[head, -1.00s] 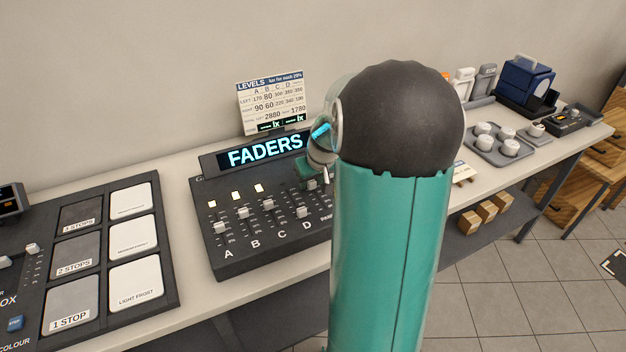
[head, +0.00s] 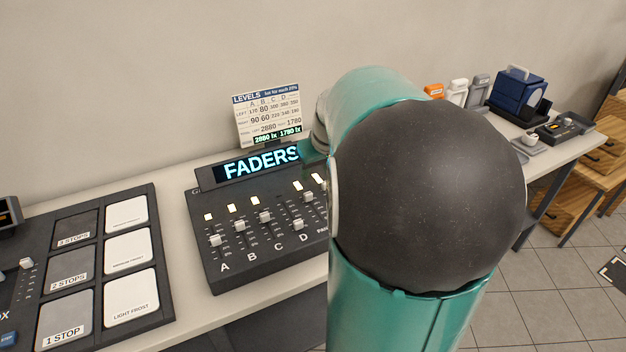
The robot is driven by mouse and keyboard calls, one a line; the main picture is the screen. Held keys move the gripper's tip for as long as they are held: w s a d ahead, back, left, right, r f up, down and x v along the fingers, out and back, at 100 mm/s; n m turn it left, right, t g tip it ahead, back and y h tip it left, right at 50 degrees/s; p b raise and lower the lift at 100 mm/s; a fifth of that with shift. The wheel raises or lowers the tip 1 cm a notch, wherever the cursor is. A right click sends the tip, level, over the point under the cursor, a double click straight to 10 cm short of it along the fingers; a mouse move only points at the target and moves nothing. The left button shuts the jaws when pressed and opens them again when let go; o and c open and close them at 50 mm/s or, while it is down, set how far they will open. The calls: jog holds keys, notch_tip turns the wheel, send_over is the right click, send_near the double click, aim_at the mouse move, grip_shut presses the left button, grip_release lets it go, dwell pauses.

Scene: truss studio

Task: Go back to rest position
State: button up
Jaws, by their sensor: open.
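My teal arm with its dark rounded joint fills the right middle of the head view. My gripper is hidden behind it. The black fader console (head: 254,259) stands on the bench left of my arm, with its lit FADERS display (head: 261,162). Its sliders over A, B, C and D show, and its right end is hidden by my arm.
A LEVELS card (head: 268,112) stands behind the console. A dark panel of filter tiles (head: 162,252) lies to the left. The wall is close behind the bench.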

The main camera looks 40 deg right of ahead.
jog(key=shift+v, duration=1)
jog(key=s+a+r+n, duration=0.1)
jog(key=s+a+r, duration=0.15)
jog(key=a, duration=1.25)
jog(key=s+a+n, duration=0.1)
jog(key=s+a, duration=0.3)
jog(key=a, duration=0.3)
jog(key=s+a+n+t+y, duration=0.1)
jog(key=s+a, duration=0.4)
jog(key=a, duration=0.2)
jog(key=shift+s+a, duration=0.2)
jog(key=shift+a, duration=0.1)
jog(key=shift+f, duration=0.15)
